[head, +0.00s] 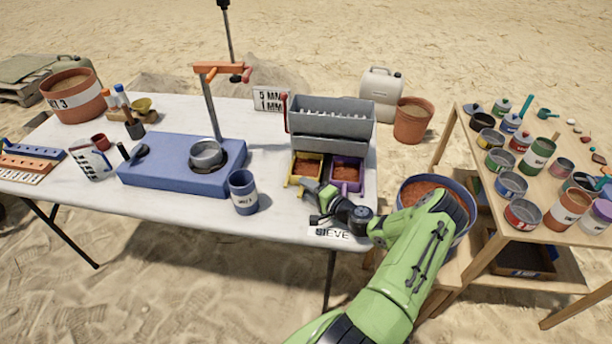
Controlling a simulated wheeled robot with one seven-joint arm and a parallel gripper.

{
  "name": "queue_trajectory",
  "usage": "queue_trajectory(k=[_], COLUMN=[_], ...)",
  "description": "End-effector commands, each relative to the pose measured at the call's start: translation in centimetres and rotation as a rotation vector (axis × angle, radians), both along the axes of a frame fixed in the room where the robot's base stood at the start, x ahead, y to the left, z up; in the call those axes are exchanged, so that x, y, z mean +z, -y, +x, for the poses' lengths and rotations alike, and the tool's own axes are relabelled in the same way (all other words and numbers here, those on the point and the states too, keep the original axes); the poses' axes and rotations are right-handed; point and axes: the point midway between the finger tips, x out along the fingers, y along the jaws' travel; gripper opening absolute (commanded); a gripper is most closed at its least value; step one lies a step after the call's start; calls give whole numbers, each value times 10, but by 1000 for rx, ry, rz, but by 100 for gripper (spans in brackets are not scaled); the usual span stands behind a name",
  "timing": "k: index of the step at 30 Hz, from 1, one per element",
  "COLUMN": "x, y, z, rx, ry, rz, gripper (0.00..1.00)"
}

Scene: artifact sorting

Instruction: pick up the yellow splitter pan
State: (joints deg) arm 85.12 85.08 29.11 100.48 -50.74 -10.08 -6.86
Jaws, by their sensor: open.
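The yellow splitter pan (304,170) sits on the white table under the grey riffle splitter (331,125), and reddish soil lies in it. A purple pan (346,174) with similar soil stands right beside it on the right. My gripper (309,202) is at the near edge of the yellow pan, low over the table. Its jaws are open, and nothing shows held between them. It hides part of the pan's near right side. I cannot tell whether a finger touches the pan.
A blue cup (242,192) stands to the left, near a blue base (178,168) with a press frame. A "SIEVE" label (332,233) lies at the near edge. A blue-rimmed soil bucket (462,192) stands right, partly behind my arm. A wooden table (481,158) holds several cans.

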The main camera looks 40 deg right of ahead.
Motion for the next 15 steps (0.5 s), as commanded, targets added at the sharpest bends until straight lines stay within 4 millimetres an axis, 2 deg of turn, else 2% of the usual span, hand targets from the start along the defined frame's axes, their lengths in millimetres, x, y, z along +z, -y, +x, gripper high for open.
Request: queue_trajectory(k=[3,9,15], x=[-3,-2,-2], y=[0,0,0], z=[12,12,11], rx=[-1,-1,-1], ry=[0,0,0], rz=[-1,0,0], gripper=[46,45,14])
